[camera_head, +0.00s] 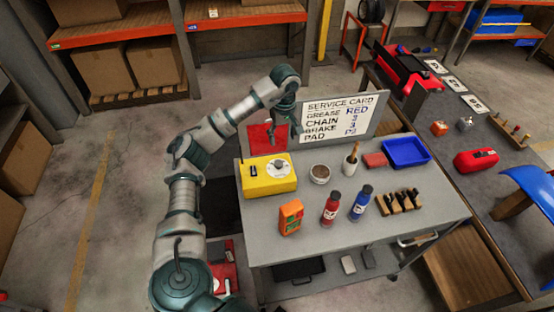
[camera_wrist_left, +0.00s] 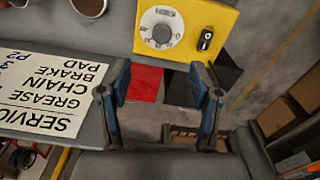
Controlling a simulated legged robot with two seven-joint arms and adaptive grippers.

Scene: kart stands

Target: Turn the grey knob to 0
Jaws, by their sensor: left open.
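The grey knob (camera_wrist_left: 161,34) is on a white dial on top of a yellow box, beside a small black switch (camera_wrist_left: 205,39). The yellow box (camera_head: 256,186) sits at the left end of the grey cart top, and its white dial (camera_head: 279,169) shows small in the head view. The knob's setting is too small to read. My left gripper (camera_head: 296,131) hangs behind the box, in front of the service card's left edge. In the left wrist view its two fingers (camera_wrist_left: 161,90) are apart with nothing between them, and the box lies beyond the tips. My right gripper is not in view.
The service card (camera_head: 340,117) stands upright at the cart's back edge, close to my left gripper. A tin (camera_head: 320,174), a red bottle (camera_head: 331,208), a blue bottle (camera_head: 361,203) and an orange device (camera_head: 290,217) stand right of or in front of the box. A blue tray (camera_head: 405,153) is farther right.

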